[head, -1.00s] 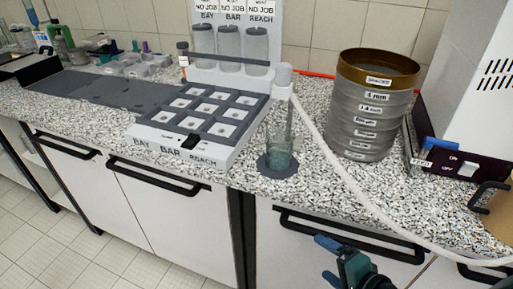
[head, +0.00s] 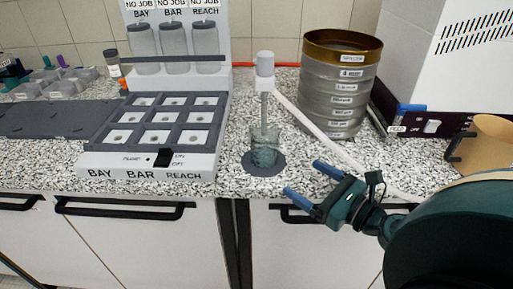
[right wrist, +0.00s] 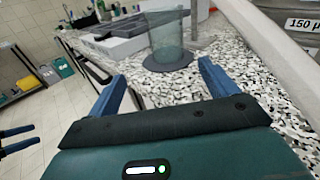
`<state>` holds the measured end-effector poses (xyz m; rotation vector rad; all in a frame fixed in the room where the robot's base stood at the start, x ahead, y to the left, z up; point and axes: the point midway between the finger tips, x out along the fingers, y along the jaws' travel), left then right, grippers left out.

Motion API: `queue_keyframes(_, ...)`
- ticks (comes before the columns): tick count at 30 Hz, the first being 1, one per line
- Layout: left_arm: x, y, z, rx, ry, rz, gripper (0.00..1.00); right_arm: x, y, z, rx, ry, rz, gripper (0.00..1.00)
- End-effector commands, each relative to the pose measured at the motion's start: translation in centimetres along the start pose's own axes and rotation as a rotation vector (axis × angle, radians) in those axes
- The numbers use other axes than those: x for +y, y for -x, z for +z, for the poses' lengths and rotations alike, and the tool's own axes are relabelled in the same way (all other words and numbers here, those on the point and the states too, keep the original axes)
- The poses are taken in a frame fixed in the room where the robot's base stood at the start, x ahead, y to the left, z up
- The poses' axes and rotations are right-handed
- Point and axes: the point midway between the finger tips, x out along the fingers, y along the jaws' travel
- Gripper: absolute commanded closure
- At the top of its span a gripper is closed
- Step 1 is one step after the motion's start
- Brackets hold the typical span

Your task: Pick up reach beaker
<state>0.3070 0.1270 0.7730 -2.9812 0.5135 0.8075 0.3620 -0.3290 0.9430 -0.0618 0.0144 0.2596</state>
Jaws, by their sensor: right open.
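A clear glass beaker (head: 264,150) stands upright on a dark round pad (head: 262,169) on the counter, under a white-headed column with a thin rod. The beaker also shows in the right wrist view (right wrist: 166,40), beyond my fingers. Three lidded jars stand in the rack behind, one (head: 205,38) under the REACH label. I cannot tell from labels whether the beaker on the pad is the reach beaker. My right gripper (head: 300,177) is open and empty, in front and to the right of the beaker, not touching it. Blue fingers, probably my left gripper's (right wrist: 16,139), show at the right wrist view's left edge.
A sieve stack (head: 340,90) stands behind right, with a white hose (head: 318,133) crossing the counter from the column. The BAY, BAR, REACH tray block (head: 150,165) lies left of the beaker. A boxy machine with a switch (head: 432,125) is at right. Counter in front of the pad is clear.

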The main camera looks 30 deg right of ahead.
Motion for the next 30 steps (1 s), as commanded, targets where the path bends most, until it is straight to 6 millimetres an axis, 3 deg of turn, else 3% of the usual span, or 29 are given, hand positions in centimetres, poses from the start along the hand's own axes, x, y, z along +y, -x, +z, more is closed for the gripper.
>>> queue_keyframes(4,0.1,0.2,-0.3,0.000,0.000,0.001,0.19,-1.0,-0.7,0.7,-0.028,-0.084,-0.026,0.15)
queue_keyframes(12,0.1,0.9,-1.4,-0.006,-0.019,-0.011,0.19,-1.1,-5.7,1.0,-0.028,-0.081,-0.025,0.15)
queue_keyframes(22,0.0,0.8,-1.0,-0.024,-0.025,-0.016,0.19,-1.2,-8.7,0.7,-0.025,-0.079,-0.026,0.15)
queue_keyframes(30,-0.3,1.0,-1.4,-0.027,-0.027,-0.023,0.19,-1.5,-12.4,0.6,-0.025,-0.079,-0.025,0.15)
